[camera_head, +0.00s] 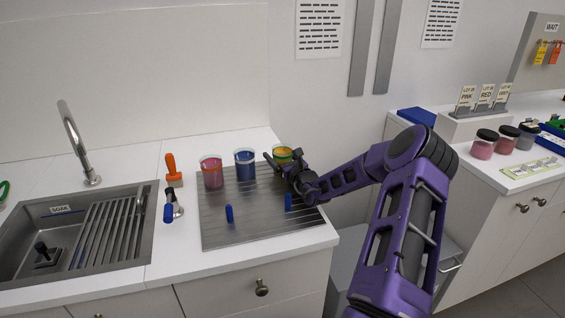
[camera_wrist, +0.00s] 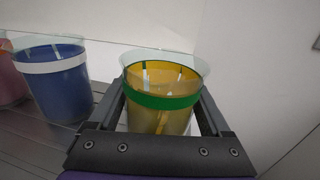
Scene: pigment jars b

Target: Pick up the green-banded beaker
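The green-banded beaker (camera_head: 283,151) stands near the back right of the ribbed metal drain board. It is clear, with yellow content, and looks upright. In the wrist view the beaker (camera_wrist: 160,101) sits between the two fingers of my gripper (camera_wrist: 163,92), one on each side at about the height of the green band. The fingers are very close to its wall, but I cannot tell if they press on it. In the head view my gripper (camera_head: 284,160) hides the beaker's lower part, so its base is not visible.
A blue beaker with a white band (camera_head: 245,164) stands just left of the green-banded one, and a pink beaker (camera_head: 212,172) beyond it. Two blue pegs rise from the drain board (camera_head: 255,222). A sink (camera_head: 60,240) is at left. The wall is close behind.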

